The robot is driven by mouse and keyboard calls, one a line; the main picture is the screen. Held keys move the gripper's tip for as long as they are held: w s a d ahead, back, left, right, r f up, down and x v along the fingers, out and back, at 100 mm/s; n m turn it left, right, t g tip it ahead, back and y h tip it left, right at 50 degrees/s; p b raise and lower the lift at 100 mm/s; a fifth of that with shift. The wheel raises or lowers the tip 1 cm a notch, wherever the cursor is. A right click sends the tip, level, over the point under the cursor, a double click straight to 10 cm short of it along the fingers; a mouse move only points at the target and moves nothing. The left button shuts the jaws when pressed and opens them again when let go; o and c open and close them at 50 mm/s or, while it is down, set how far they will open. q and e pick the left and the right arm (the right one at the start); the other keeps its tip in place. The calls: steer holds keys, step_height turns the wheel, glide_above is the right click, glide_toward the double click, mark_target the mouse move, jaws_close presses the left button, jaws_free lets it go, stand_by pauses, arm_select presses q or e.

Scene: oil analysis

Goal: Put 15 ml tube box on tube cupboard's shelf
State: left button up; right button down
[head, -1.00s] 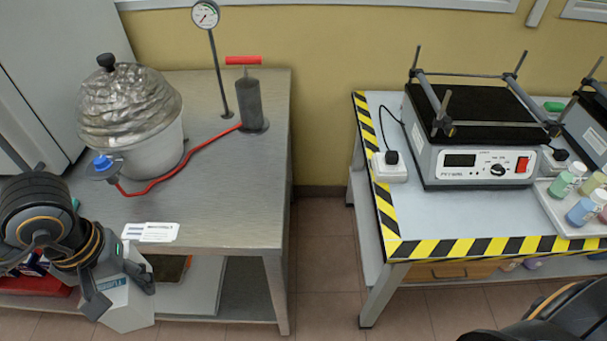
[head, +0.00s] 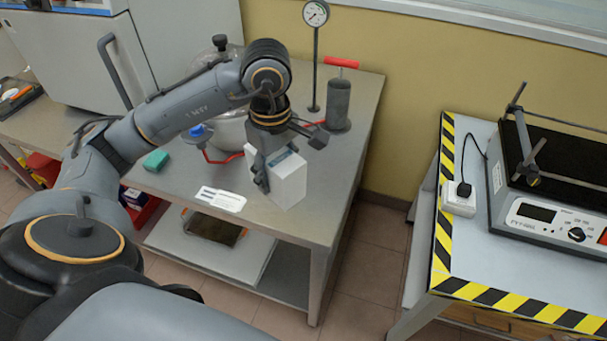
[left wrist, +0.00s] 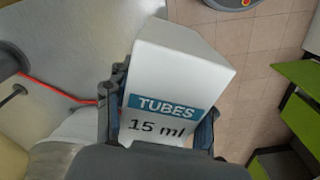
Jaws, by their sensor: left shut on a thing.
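The 15 ml tube box (head: 288,184) is a white carton with a blue "TUBES" label, readable in the left wrist view (left wrist: 185,62). My left gripper (head: 283,157) is shut on it, with one finger on each side of the box, and holds it over the grey metal table. It also shows in the left wrist view (left wrist: 160,115). I cannot tell the exact height of the box above the table top. No tube cupboard shelf can be made out for certain. My right gripper is not in view.
A striped-edge table (head: 440,235) with a device stands right, across a floor gap.

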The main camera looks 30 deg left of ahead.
arm_select(q)
steer(key=shift+w+a+r+n, duration=0.15)
steer(key=shift+a+n, duration=0.15)
steer(key=shift+n, duration=0.1)
steer(key=w+a+f+p, duration=0.1)
steer(key=w+f, duration=0.2)
steer(key=w, duration=0.1)
steer(key=w+a+f+p, duration=0.1)
steer(key=w+f, duration=0.2)
steer(key=w, duration=0.1)
steer(key=w+f+p, duration=0.1)
steer(key=w+f, duration=0.2)
steer(key=w, duration=0.1)
steer(key=shift+w+a+p, duration=0.4)
steer(key=shift+w+f, duration=0.15)
steer(key=shift+f, duration=0.15)
steer(key=shift+w+f+p, duration=0.1)
steer(key=shift+f+p, duration=0.25)
steer(key=shift+p, duration=0.05)
step_height(320, 180, down, 2)
steer(key=shift+f+p, duration=0.1)
steer(key=shift+p, duration=0.4)
steer(key=shift+f, duration=0.2)
steer(key=shift+f, duration=0.1)
